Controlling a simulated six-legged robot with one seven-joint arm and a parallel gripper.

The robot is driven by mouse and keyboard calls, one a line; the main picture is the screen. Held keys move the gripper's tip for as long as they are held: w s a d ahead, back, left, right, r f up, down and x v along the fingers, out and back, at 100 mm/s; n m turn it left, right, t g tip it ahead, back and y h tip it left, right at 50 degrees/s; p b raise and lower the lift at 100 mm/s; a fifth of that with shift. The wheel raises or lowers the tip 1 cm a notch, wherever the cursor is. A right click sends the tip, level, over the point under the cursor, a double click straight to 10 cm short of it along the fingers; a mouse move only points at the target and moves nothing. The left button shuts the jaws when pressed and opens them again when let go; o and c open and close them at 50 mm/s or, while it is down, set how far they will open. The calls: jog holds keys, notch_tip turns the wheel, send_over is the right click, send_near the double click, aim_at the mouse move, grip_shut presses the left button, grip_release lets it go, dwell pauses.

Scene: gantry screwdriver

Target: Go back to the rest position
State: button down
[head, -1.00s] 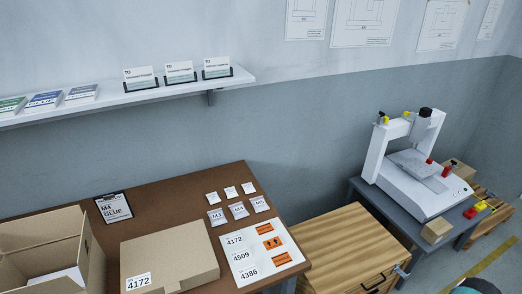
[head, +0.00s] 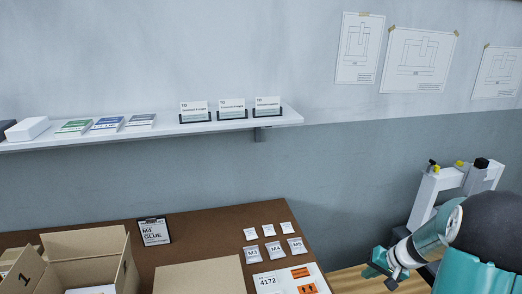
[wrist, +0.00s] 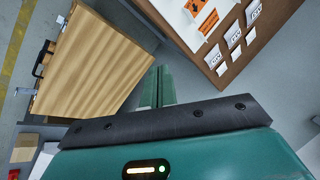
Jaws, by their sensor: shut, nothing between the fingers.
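My gripper shows in the wrist view (wrist: 158,88), its two teal fingers together and nothing between them. It hangs over the gap between the wooden drawer cabinet (wrist: 95,60) and the brown table (wrist: 232,68), touching neither as far as I can see. In the head view my teal and black arm fills the lower right corner. It hides most of the white gantry screwdriver (head: 428,192), of which the upper frame still shows.
The brown table (head: 200,244) holds an open carton (head: 95,262), a flat box (head: 198,277), a clipboard (head: 155,232), several small bags and a label sheet (head: 284,284). A wall shelf (head: 160,131) carries cards and booklets. Floor shows left of the cabinet in the wrist view.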

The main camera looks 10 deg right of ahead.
jog(key=s+a+r+n, duration=0.2)
jog(key=a+r, duration=0.7)
jog(key=s+a+r+n+t+h, duration=0.1)
jog(key=s+a+r+n+h, duration=0.2)
jog(key=s+a+r, duration=1)
jog(key=s+a, duration=0.2)
jog(key=s, duration=0.2)
jog(key=shift+s+a+r+n+h, duration=0.2)
jog(key=shift+r+n+h, duration=0.1)
jog(key=shift+h, duration=0.1)
jog(key=shift+d, duration=0.2)
